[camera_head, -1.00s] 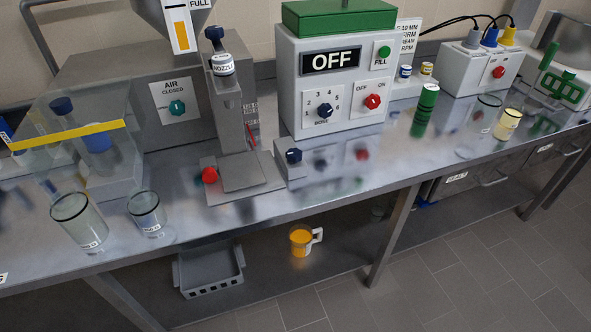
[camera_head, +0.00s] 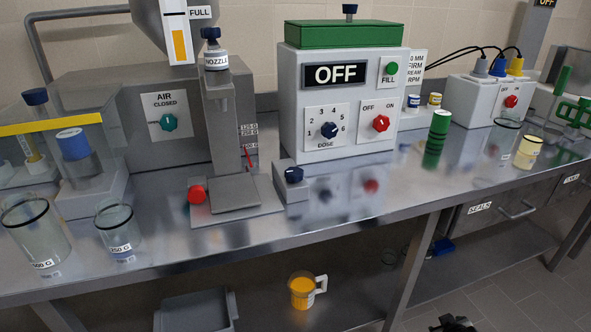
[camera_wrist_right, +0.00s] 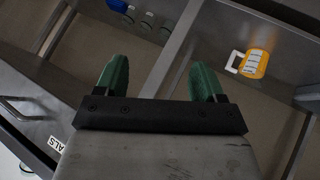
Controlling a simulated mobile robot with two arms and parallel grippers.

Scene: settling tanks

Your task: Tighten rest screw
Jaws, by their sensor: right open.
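A red knob (camera_head: 197,193) sits at the left side of a flat grey rest plate (camera_head: 236,193) under the nozzle stand. A dark blue knob (camera_head: 293,175) tops a small grey block at the plate's right. I cannot tell from the pictures which knob is the rest screw. My right gripper (camera_wrist_right: 160,78) is open and empty in the right wrist view, its two green fingers wide apart over the area below the bench, away from both knobs. My left gripper is in no view.
A nozzle bottle (camera_head: 215,60) tops the stand. The dosing box (camera_head: 342,100) reads OFF. Glass beakers (camera_head: 36,228) stand at the front left. An orange mug (camera_head: 301,290) and a grey bin (camera_head: 195,312) are below the bench. The front bench strip right of the plate is clear.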

